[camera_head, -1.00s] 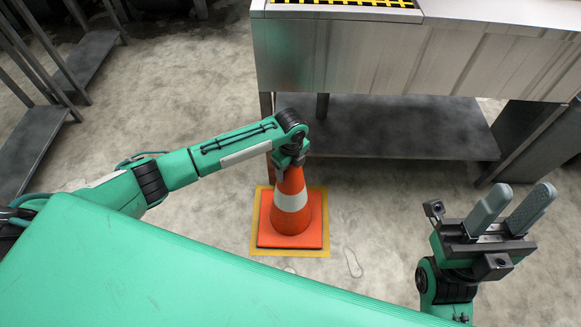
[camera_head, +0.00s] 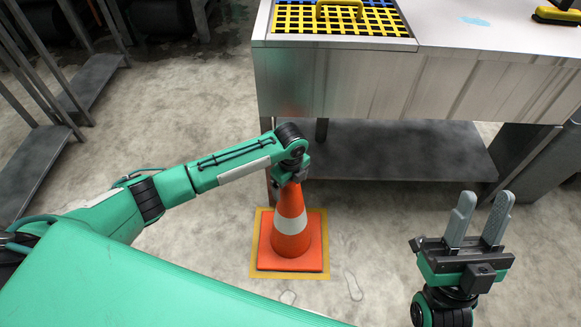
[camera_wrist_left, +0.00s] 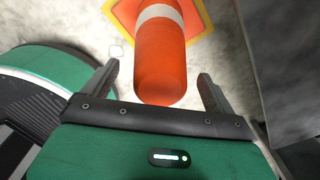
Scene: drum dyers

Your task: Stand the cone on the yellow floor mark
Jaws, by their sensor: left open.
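The orange cone (camera_head: 291,215) with a white band stands upright on the floor. Its square base rests on the yellow floor mark (camera_head: 256,272), whose border shows around the base. In the left wrist view the cone (camera_wrist_left: 160,62) has its rounded tip between the fingers. My left gripper (camera_wrist_left: 160,88) is open at the cone's top, with a gap on both sides; its fingers are mostly hidden in the head view (camera_head: 292,180). My right gripper (camera_head: 479,218) is open and empty, fingers pointing up, at the lower right, apart from the cone.
A metal bench (camera_head: 350,85) with a yellow grid (camera_head: 345,20) stands just behind the cone, with a dark lower shelf (camera_head: 400,150). A dark rack (camera_head: 60,150) stands at the left. The floor right of the cone is clear, with footprint outlines (camera_head: 353,285).

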